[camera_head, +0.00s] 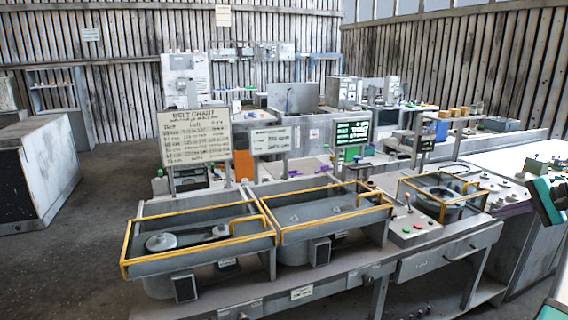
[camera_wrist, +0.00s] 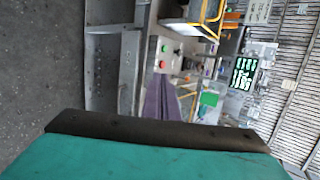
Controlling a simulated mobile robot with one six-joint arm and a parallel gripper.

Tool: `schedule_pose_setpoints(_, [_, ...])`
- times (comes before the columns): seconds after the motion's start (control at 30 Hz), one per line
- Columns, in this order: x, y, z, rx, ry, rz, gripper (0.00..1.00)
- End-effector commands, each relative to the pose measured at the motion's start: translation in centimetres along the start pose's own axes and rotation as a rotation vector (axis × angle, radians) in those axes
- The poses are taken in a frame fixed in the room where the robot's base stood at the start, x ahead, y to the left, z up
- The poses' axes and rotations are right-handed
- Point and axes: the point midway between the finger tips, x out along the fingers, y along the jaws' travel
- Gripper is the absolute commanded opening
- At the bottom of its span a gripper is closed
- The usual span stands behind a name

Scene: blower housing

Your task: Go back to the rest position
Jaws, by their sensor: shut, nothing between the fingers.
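My gripper (camera_head: 546,200), teal with a dark edge, shows at the right edge of the head view, above the white bench and partly cut off by the frame. In the wrist view my gripper (camera_wrist: 155,132) fills the bottom as a teal block with a dark bar. It is shut and empty, apart from the surfaces around it. Most of my arm is out of view.
The workbench (camera_head: 415,268) carries two yellow-railed housings (camera_head: 165,265) (camera_head: 345,232) and a smaller one (camera_head: 440,207). A button console (camera_head: 412,232) stands between them. A belt chart (camera_head: 195,138) stands behind. Open floor (camera_head: 90,235) lies left.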

Motion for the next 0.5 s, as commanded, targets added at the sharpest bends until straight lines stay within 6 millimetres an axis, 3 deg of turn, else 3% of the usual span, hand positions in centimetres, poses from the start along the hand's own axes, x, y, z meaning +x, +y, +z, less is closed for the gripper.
schedule_pose_setpoints(0.27, [3.4, 1.1, 0.8, -0.005, -0.021, 0.025, 0.00])
schedule_pose_setpoints(0.5, [7.7, 3.0, 2.0, -0.011, -0.047, 0.061, 0.00])
